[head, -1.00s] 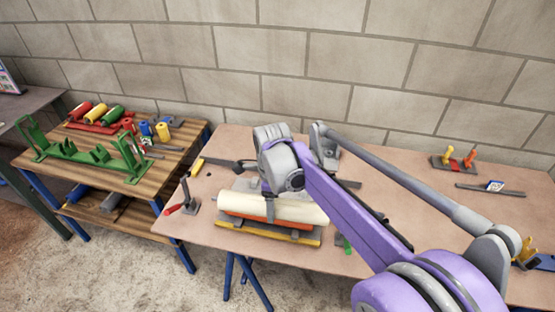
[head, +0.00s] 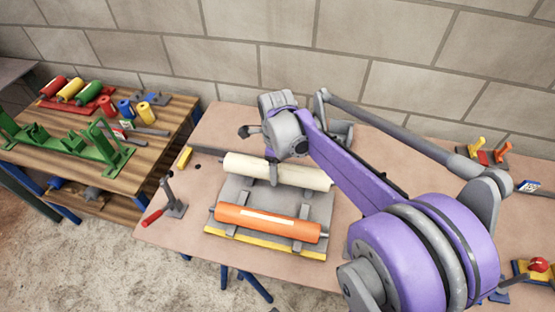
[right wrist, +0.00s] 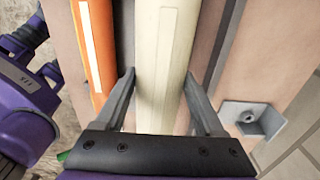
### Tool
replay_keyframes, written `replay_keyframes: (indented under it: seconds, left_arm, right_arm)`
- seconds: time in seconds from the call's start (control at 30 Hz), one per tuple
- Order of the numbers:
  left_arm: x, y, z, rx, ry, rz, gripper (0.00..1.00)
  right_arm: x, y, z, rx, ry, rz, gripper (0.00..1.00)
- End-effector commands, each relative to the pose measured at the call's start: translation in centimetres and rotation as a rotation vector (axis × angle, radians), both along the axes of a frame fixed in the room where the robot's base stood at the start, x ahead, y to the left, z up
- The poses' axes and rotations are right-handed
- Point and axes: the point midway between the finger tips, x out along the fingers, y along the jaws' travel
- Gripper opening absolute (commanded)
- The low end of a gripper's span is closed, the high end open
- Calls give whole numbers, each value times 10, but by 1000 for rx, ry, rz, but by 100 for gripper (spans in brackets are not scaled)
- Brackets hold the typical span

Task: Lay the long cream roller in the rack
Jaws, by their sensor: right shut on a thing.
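The long cream roller (head: 300,176) lies crosswise over the back part of a grey plate (head: 236,190) on the table. My right gripper (head: 274,178) is over it with its fingers pointing down, shut on it left of its middle. In the right wrist view the cream roller (right wrist: 160,75) runs between the two fingers (right wrist: 160,95). I cannot tell whether the roller touches the plate or hangs just above it. A green rack-like frame with notched uprights (head: 75,150) stands on the wooden bench at the left. My left gripper is out of view.
An orange roller (head: 262,222) lies in front of the cream one on the plate. A red-handled clamp (head: 172,203) stands left of it.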

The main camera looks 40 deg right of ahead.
Motion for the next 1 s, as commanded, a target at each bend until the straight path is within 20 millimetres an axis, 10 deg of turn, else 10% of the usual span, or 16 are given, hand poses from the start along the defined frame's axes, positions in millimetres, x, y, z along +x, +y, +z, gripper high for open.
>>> replay_keyframes:
  seconds: [1.0]
  left_arm:
    - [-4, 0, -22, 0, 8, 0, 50]
  right_arm:
    - [0, 1, -31, 1, 1, 0, 0]
